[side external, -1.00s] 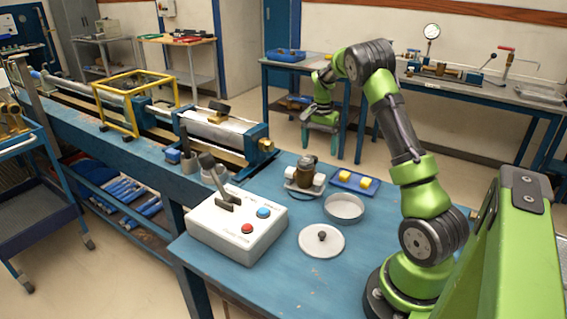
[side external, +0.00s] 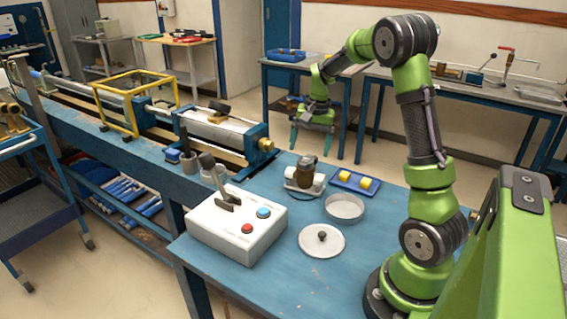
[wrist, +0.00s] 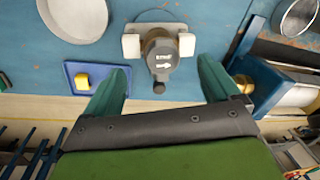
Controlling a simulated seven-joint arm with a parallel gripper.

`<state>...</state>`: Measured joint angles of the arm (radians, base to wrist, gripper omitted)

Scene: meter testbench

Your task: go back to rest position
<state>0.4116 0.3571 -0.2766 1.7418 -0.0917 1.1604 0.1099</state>
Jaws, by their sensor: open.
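My gripper (side external: 311,147) hangs in the air past the far edge of the blue table, pointing down, in the side view. Its two green fingers are spread apart with nothing between them. In the wrist view the open fingers (wrist: 161,68) frame a brown meter, which lies beyond them and apart from them. This meter (side external: 307,170) sits on a white holder on the table in the side view, below and in front of my gripper.
On the blue table (side external: 283,268) are a control box (side external: 250,240) with lever and buttons, a white knobbed lid (side external: 321,243), a round dish (side external: 344,209) and a blue tray (side external: 345,188) with yellow blocks. A long bench (side external: 90,112) with a yellow frame runs left.

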